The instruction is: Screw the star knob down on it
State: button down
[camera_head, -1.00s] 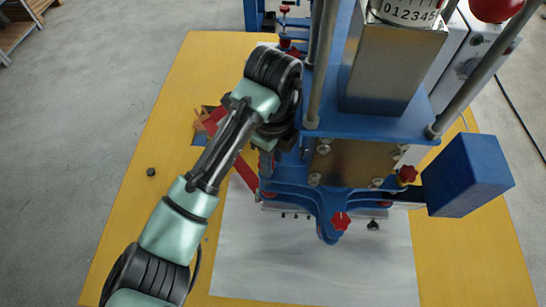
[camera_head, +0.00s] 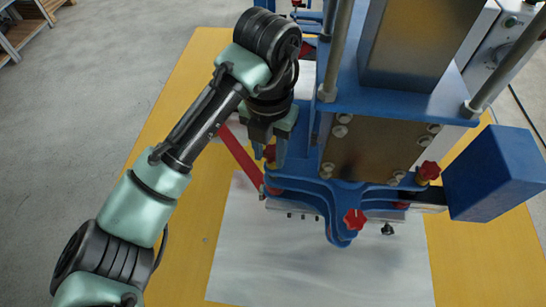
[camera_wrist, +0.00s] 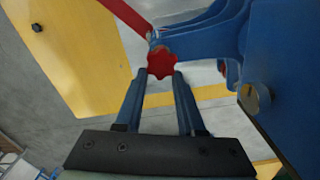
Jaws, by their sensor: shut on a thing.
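A red star knob (camera_wrist: 161,62) sits between my fingertips in the wrist view, at the end of a blue bracket (camera_wrist: 195,45). My gripper (camera_wrist: 160,80) is shut on this knob. A red strip (camera_wrist: 125,12) runs up to a small metal fitting (camera_wrist: 154,38) beside the knob. In the head view my gripper (camera_head: 270,155) is at the left side of the blue press (camera_head: 345,205), above the red strip (camera_head: 240,158). The fingers mostly hide the held knob there, and its thread cannot be seen.
Another red star knob (camera_head: 355,219) is on the press front, and one (camera_head: 428,172) is at its right. A blue box (camera_head: 495,173) sticks out to the right. A pale sheet (camera_head: 315,265) lies on the yellow table (camera_head: 490,265); the front is clear.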

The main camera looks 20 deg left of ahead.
jog(key=m, duration=0.1)
jog(key=m+b, duration=0.1)
jog(key=shift+w+a+f+m, duration=0.1)
jog(key=shift+w+a+m, duration=0.1)
jog(key=shift+a+m, duration=0.15)
jog(key=shift+b, duration=1.25)
jog(key=b, duration=0.3)
jog(key=shift+m, duration=0.35)
jog(key=shift+r+b, duration=0.2)
jog(key=shift+b, duration=0.2)
jog(key=c, duration=0.5)
grip_release()
jog(key=shift+s+f, duration=0.1)
jog(key=shift+c, duration=0.2)
jog(key=shift+d, duration=0.1)
